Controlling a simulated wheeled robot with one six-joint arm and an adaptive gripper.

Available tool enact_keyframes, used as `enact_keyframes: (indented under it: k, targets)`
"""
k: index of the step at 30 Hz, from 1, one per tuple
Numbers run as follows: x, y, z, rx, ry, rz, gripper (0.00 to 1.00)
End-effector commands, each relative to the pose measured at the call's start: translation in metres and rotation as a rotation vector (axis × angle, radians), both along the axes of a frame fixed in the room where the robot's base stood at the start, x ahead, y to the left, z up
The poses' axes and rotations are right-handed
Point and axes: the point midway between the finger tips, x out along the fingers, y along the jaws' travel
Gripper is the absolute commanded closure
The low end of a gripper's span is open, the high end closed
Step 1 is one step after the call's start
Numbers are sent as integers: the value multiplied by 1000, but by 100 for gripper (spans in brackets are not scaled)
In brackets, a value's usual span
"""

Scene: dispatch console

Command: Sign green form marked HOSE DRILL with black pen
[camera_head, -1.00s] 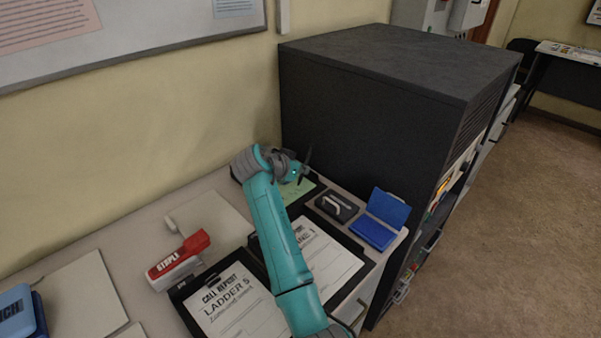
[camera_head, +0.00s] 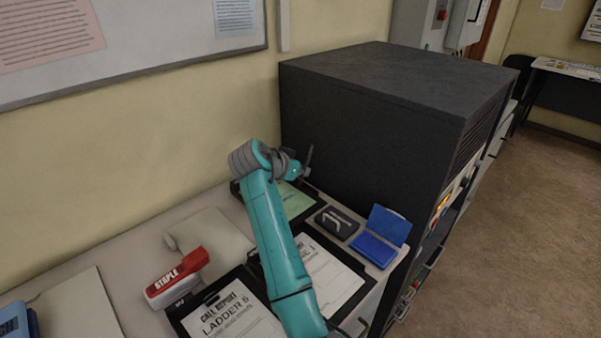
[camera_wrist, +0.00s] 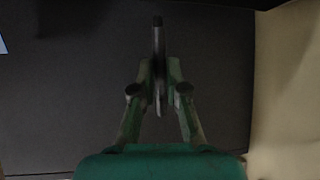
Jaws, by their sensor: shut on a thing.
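The green form (camera_head: 294,204) lies on a dark clipboard at the back of the desk, by the dark cabinet. My arm covers part of it and its marking cannot be read. My gripper (camera_head: 303,172) is above the form's far edge. It also shows in the wrist view (camera_wrist: 159,88), shut on a thin dark pen (camera_wrist: 158,40) held between its fingers. The pen (camera_head: 310,155) stands nearly upright in the head view. I cannot tell whether its tip touches the form.
A black stamp pad (camera_head: 338,222) and an open blue case (camera_head: 380,238) lie right of the form. White forms on clipboards, one reading LADDER 5 (camera_head: 228,318), lie nearer. A red stapler (camera_head: 177,278) is at left. The tall dark cabinet (camera_head: 375,130) closes the right side.

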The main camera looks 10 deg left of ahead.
Motion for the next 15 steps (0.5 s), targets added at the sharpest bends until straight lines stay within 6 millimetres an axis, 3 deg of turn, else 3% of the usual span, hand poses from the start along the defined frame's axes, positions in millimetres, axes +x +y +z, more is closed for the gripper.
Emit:
enact_keyframes:
  k: [10, 15]
  targets:
    - [-2, 1, 0, 0, -1, 1, 100]
    - [-23, 14, -4, -3, -6, 4, 100]
